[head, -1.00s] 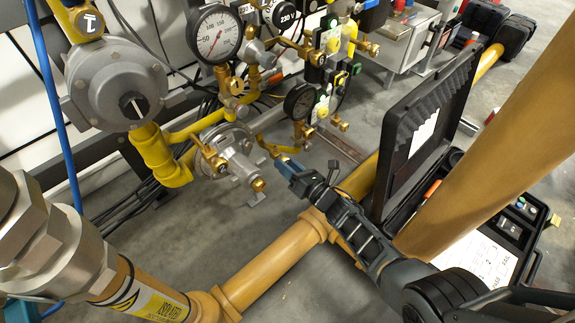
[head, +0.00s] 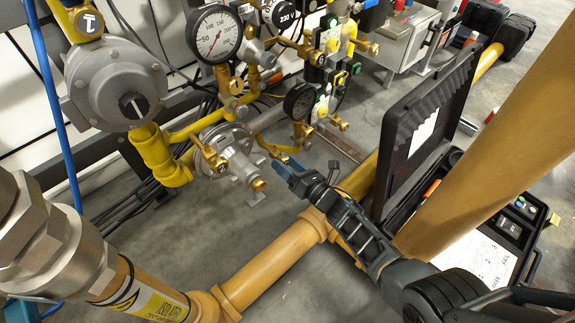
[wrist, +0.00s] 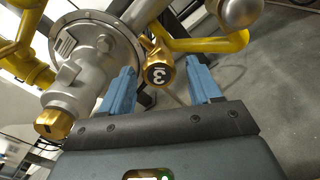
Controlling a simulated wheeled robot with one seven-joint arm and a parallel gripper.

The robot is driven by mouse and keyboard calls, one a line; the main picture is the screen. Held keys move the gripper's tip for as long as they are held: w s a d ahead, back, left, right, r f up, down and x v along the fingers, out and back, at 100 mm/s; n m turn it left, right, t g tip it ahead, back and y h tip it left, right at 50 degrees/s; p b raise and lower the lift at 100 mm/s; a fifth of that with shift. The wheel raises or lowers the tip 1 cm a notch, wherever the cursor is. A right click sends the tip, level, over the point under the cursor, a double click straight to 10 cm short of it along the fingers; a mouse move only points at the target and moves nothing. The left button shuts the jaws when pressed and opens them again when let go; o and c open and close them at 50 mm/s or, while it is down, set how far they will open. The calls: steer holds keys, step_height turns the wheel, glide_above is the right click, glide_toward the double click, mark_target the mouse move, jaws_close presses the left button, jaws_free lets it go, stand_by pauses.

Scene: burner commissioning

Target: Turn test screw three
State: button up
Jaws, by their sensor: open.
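Test screw three is a small brass knob (wrist: 158,76) with a black face marked "3", seen almost face-on in the wrist view. In the head view its brass fitting (head: 270,149) shows just past my fingertips, partly hidden by them. My gripper (wrist: 161,84) is open, with one blue finger on each side of the screw in the picture. A gap shows on both sides, wider on the right. I cannot tell how deep the screw sits between the fingers. In the head view my gripper (head: 284,167) reaches in from the lower right.
A silver regulator (head: 232,152) with a brass end cap (head: 258,185) sits close on the left. A small gauge (head: 300,101) and tagged valves (head: 322,108) are above. A yellow pipe (head: 277,262) runs below my arm. An open black case (head: 425,130) stands at right.

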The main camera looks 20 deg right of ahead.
steer(key=p+v, duration=0.2)
steer(key=v, duration=0.5)
steer(key=shift+s, duration=0.3)
steer(key=s+a+r+m+h, duration=0.15)
steer(key=s+r+m, duration=0.25)
steer(key=s+m, duration=0.45)
steer(key=s+a+r+m+h, duration=0.15)
steer(key=s+r+m, duration=0.35)
steer(key=s, duration=0.7)
steer(key=s+r+m+h, duration=0.2)
steer(key=s+r+m, duration=0.1)
steer(key=s+m, duration=0.6)
steer(key=s+r+m+g, duration=0.1)
steer(key=s+r+m, duration=0.45)
steer(key=r, duration=0.35)
steer(key=s+r+m+g, duration=0.1)
steer(key=s+r+m, duration=0.45)
steer(key=r, duration=0.35)
step_height(320, 180, up, 33)
steer(key=p, duration=3.3)
steer(key=shift+h, duration=0.3)
